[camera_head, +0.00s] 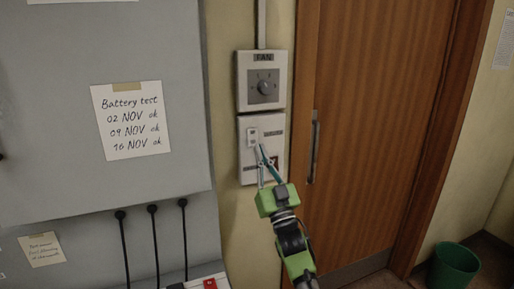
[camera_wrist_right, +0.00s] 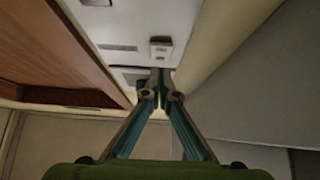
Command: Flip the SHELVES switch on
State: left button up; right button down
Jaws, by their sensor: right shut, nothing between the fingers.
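A white switch plate (camera_head: 247,170) is on the wall below the FAN dial. A small switch (camera_head: 252,135) sits in its upper left, with a dark label strip to its right too small to read. It also shows in the right wrist view (camera_wrist_right: 161,48). A lower fitting with a reddish part (camera_head: 275,163) is partly hidden by my gripper. I cannot read which one is SHELVES. My right gripper (camera_head: 261,150) is shut and empty, its fingertips just below the upper switch. In the wrist view the tips (camera_wrist_right: 161,80) overlap the plate; contact cannot be told. My left gripper is out of view.
The FAN dial (camera_head: 264,87) is directly above the plate. A wooden door (camera_head: 365,120) with a metal handle (camera_head: 315,145) is close on the right. A grey cabinet (camera_head: 60,170) with paper notes is on the left. A green bin (camera_head: 455,266) stands at lower right.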

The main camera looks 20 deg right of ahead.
aim_at(253, 137)
jog(key=shift+w+f, duration=0.15)
jog(key=shift+w, duration=0.6)
jog(key=shift+w+f, duration=0.15)
jog(key=shift+w, duration=0.55)
